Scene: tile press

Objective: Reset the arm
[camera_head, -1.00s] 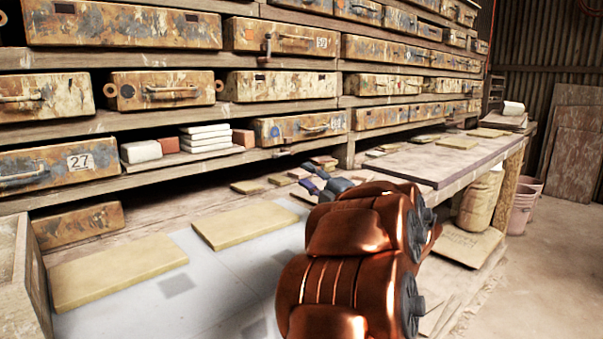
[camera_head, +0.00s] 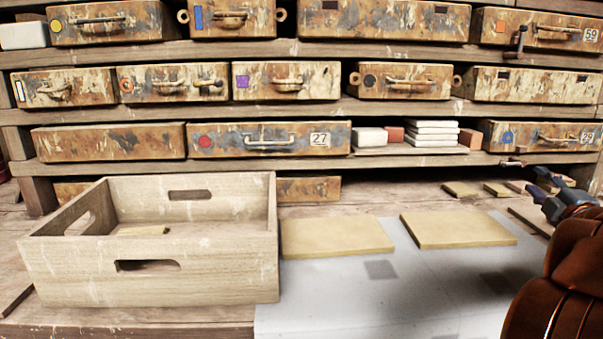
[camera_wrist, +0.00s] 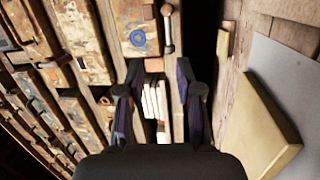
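My gripper (camera_head: 548,185) is at the right edge of the head view, with my copper-coloured arm below it. In the wrist view my gripper (camera_wrist: 155,95) shows its two dark fingers spread apart with a gap between them. White tiles (camera_wrist: 155,103) on the shelf show through that gap, beyond the fingers. I see nothing held. The same stack of white tiles (camera_head: 431,133) sits on the lower shelf in the head view, apart from my gripper.
A wooden crate (camera_head: 200,270) stands on the bench at left. Two yellowish tiles (camera_head: 338,236) (camera_head: 458,229) lie on the grey sheet (camera_head: 380,300). Shelves of rusty drawers (camera_head: 268,139) line the back. Small tiles (camera_head: 460,189) lie on the bench below.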

